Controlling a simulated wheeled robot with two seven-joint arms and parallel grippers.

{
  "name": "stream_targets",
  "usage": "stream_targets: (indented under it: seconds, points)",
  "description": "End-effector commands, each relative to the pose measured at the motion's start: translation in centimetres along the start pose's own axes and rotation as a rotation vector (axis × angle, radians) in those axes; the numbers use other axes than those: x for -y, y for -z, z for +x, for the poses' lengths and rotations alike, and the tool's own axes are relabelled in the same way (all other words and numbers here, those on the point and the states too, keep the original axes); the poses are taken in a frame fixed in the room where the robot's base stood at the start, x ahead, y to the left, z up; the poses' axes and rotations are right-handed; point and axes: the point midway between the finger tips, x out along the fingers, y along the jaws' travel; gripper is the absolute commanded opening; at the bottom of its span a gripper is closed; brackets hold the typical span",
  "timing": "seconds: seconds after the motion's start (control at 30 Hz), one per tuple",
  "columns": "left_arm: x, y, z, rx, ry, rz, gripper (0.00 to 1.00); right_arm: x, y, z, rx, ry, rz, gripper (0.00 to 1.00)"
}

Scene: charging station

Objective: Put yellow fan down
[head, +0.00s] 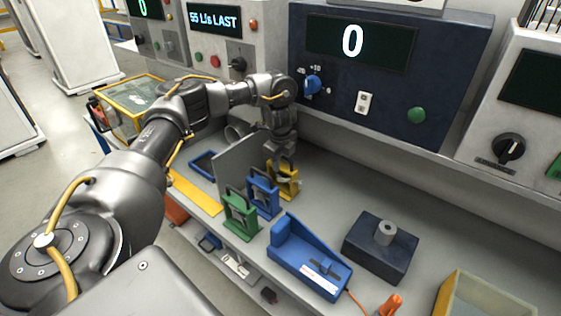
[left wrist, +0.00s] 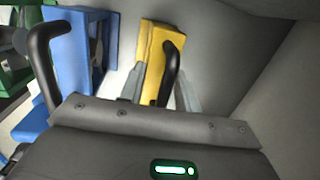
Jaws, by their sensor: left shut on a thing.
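The yellow fan (head: 291,180) stands at the back of a short row on the grey bench, beside an upright grey panel. My left gripper (head: 284,166) comes down on it from above and is shut on it. In the left wrist view the yellow fan (left wrist: 152,55) has a black handle, and the gripper's grey fingers (left wrist: 160,88) lie on both sides of it. Its lower part is partly hidden, so I cannot tell whether it touches the bench. My right gripper is not in view.
A blue fan (head: 263,195) and a green fan (head: 240,214) stand close in front of the yellow one. The grey panel (head: 238,160) is at their left. A blue device (head: 308,262) and a dark block (head: 381,252) stand to the right. Bare bench (head: 345,190) lies right of the yellow fan.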

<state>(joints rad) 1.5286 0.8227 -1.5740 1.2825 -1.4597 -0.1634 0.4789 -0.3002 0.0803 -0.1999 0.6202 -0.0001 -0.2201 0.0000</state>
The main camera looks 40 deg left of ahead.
Motion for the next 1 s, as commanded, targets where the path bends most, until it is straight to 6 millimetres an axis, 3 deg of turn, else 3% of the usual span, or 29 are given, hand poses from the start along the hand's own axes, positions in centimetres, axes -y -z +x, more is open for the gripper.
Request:
stream_targets:
  seconds: [0.17,0.2,0.33,0.67,0.77,1.0]
  points:
    - [0.0,0.0,0.1,0.0,0.0,0.0,0.0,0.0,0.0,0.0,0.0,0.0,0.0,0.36]
    - [0.0,0.0,0.1,0.0,0.0,0.0,0.38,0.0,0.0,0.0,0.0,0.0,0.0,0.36]
    - [0.0,0.0,0.1,0.0,0.0,0.0,0.55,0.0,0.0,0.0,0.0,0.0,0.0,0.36]
    - [0.1,0.0,-0.3,0.0,0.001,0.001,0.55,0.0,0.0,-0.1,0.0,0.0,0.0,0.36]
    - [0.2,0.0,-1.5,0.0,0.003,0.002,0.55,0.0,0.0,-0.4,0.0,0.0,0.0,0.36]
    - [0.2,0.0,-6.5,0.001,0.006,0.004,0.55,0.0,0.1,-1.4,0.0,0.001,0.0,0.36]
